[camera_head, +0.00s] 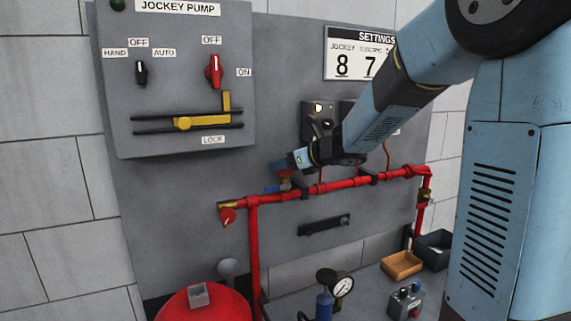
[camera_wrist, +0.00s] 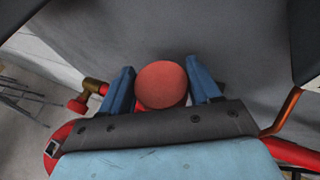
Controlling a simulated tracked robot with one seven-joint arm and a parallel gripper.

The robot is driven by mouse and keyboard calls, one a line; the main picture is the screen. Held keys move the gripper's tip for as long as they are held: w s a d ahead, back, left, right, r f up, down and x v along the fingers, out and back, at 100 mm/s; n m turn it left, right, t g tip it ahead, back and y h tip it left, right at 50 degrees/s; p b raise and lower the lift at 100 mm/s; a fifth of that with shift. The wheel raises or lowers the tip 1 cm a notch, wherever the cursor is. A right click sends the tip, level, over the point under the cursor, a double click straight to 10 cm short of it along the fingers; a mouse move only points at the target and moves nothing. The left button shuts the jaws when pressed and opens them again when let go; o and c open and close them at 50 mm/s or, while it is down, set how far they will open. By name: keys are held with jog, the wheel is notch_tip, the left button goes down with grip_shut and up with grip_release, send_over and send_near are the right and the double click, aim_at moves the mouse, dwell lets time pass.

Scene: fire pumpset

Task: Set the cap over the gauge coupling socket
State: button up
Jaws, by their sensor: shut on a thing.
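The round red cap (camera_wrist: 161,84) sits between the two blue fingers of my gripper (camera_wrist: 161,90) in the wrist view, its face towards the camera. The gauge coupling socket cannot be made out; the cap and fingers cover that spot. I cannot tell whether the cap touches anything below it.
A brass fitting with a red handle (camera_head: 227,215) ends the pipe at left. A pressure gauge (camera_head: 342,287) stands below, near a tan tray (camera_head: 402,265) and a dark bin (camera_head: 433,250). The jockey pump panel (camera_head: 182,80) is up left. A black bar handle (camera_head: 324,225) is on the backboard.

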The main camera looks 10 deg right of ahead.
jog(key=o, duration=1.2)
jog(key=shift+s+d, duration=0.1)
jog(key=v, duration=1.3)
jog(key=shift+s+d+r, duration=0.15)
jog(key=shift+d, duration=0.05)
